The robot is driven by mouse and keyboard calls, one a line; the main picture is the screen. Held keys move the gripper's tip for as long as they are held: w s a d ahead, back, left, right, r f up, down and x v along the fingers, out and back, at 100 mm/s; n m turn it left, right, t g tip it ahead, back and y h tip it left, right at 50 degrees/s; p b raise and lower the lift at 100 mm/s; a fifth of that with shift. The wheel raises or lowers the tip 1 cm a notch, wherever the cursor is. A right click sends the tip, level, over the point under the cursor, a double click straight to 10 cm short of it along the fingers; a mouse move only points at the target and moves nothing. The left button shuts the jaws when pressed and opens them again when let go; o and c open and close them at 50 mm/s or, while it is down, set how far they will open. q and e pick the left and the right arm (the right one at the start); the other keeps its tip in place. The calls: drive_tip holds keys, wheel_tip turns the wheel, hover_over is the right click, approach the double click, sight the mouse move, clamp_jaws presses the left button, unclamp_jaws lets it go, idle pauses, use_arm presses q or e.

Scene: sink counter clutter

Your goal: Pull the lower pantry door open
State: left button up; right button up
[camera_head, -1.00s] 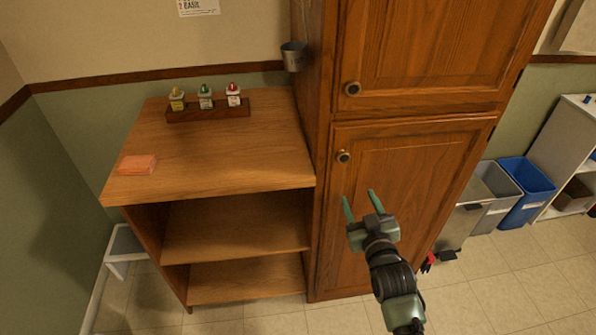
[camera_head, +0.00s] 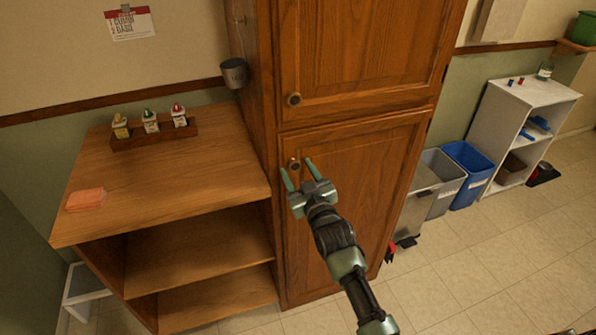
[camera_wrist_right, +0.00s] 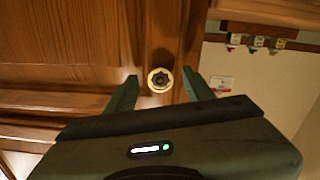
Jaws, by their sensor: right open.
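The lower pantry door (camera_head: 350,190) is a brown wooden panel and looks shut. Its round knob (camera_head: 294,164) is near its upper left corner. My right gripper (camera_head: 296,175) is open in front of the door, its two fingertips to either side of the knob in the head view. In the right wrist view the knob (camera_wrist_right: 160,80) shows between the two open fingers (camera_wrist_right: 158,92), near their tips. I cannot tell whether the fingers touch it. The upper pantry door (camera_head: 370,45) with its own knob (camera_head: 294,99) is shut above. My left gripper is not in view.
A metal cup (camera_head: 234,73) hangs on the pantry's side. Bins, one blue (camera_head: 468,172), stand to the right. Floor in front is open.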

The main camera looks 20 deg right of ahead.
clamp_jaws()
drive_tip(key=shift+s, duration=0.1)
idle(1.2)
